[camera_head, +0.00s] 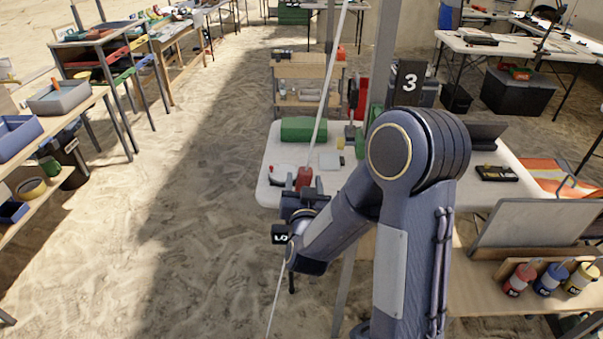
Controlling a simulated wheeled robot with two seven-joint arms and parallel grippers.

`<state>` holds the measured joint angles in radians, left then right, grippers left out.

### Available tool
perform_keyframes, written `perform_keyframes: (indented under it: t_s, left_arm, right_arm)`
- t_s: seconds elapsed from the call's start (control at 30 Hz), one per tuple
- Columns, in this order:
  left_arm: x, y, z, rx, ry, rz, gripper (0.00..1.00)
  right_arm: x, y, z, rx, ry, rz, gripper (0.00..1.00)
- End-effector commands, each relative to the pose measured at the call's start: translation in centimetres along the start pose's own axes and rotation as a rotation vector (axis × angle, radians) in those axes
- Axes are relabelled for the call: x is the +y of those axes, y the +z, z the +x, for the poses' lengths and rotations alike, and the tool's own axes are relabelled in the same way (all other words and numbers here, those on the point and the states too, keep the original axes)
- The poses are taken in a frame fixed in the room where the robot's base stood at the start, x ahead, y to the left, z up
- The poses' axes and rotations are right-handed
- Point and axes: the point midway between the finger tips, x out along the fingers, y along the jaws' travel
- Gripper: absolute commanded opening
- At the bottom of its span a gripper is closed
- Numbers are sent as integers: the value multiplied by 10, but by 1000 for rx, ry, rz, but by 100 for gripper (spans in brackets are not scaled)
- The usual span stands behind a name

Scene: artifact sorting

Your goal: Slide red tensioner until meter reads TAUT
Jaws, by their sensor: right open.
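The red tensioner (304,177) sits on a pale slanted rope (322,110) that runs from the top of the view down to the bottom. My right gripper (304,190) is open just below and in front of the tensioner, with its fingers close to it. I cannot tell whether they touch it. A small black meter (280,235) shows light letters that look like "LO"; the rest of its text is hidden by my right wrist. My left gripper is not in view.
A white table (268,192) with a green roll (303,129) stands behind the gripper. At right, a low wooden bench (487,314) holds red, blue and yellow containers. Shelves with trays (60,97) line the left. Open sand (180,210) lies between.

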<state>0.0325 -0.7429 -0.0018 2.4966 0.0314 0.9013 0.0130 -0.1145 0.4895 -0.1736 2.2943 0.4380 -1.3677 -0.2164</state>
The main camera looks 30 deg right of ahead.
Motion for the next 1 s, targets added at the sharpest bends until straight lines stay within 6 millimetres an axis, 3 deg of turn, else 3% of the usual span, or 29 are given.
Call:
perform_keyframes:
  t_s: [0.2,0.53,0.93,1.0]
  left_arm:
    - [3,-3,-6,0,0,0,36]
    - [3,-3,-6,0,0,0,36]
    - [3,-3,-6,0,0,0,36]
    - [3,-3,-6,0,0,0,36]
  right_arm:
    - [0,-1,24,0,0,-1,53]
    - [0,0,28,-1,-1,0,53]
    - [0,0,28,-1,-1,0,0]
    - [0,0,28,-1,-1,1,0]
